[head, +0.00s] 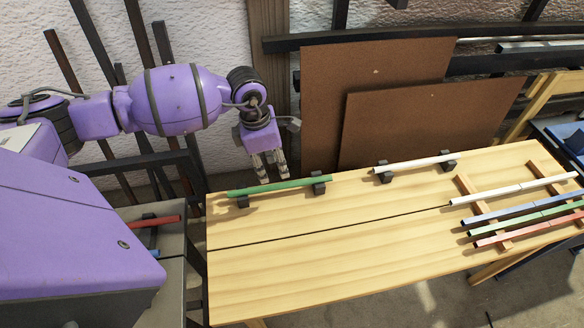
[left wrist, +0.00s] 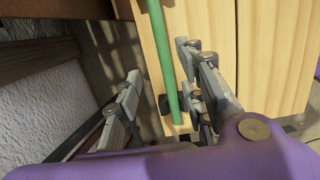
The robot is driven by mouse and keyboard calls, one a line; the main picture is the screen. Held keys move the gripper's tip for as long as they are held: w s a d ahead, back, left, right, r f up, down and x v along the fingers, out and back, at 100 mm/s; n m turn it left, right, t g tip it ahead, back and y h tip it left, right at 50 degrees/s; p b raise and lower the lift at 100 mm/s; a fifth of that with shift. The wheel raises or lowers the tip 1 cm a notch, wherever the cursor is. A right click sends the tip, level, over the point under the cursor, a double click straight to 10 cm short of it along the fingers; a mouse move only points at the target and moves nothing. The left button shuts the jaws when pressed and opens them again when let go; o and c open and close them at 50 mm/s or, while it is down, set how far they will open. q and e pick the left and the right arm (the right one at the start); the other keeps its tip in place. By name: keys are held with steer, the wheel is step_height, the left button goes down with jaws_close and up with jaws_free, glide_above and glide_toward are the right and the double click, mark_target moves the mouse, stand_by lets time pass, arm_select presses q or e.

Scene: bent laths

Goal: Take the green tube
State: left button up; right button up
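The green tube (head: 290,185) lies level on two small dark holders near the back left edge of the wooden table. My left gripper (head: 270,173) points down just behind the tube, apart from it as far as I can tell, with its fingers spread and empty. In the left wrist view, the green tube (left wrist: 165,60) shows between the spread fingers of my left gripper (left wrist: 160,85), closer to the right-hand finger. My right gripper is not in view.
A white tube (head: 415,163) lies on two holders farther right on the table (head: 340,240). White, blue, green and red tubes lie across wooden strips (head: 466,186) at the right. Brown boards (head: 372,85) lean behind the table. The table's front left is clear.

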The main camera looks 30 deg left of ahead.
mark_target(280, 184)
arm_select(q)
steer(key=f, duration=0.3)
steer(key=shift+d, duration=0.4)
steer(key=f, duration=0.3)
steer(key=shift+w+d+f+p, duration=0.2)
steer(key=shift+d+f+p, duration=0.15)
steer(key=shift+d+f, duration=0.05)
steer(key=shift+f, duration=0.3)
steer(key=c, duration=0.9)
steer(key=shift+r, duration=0.1)
jaws_close()
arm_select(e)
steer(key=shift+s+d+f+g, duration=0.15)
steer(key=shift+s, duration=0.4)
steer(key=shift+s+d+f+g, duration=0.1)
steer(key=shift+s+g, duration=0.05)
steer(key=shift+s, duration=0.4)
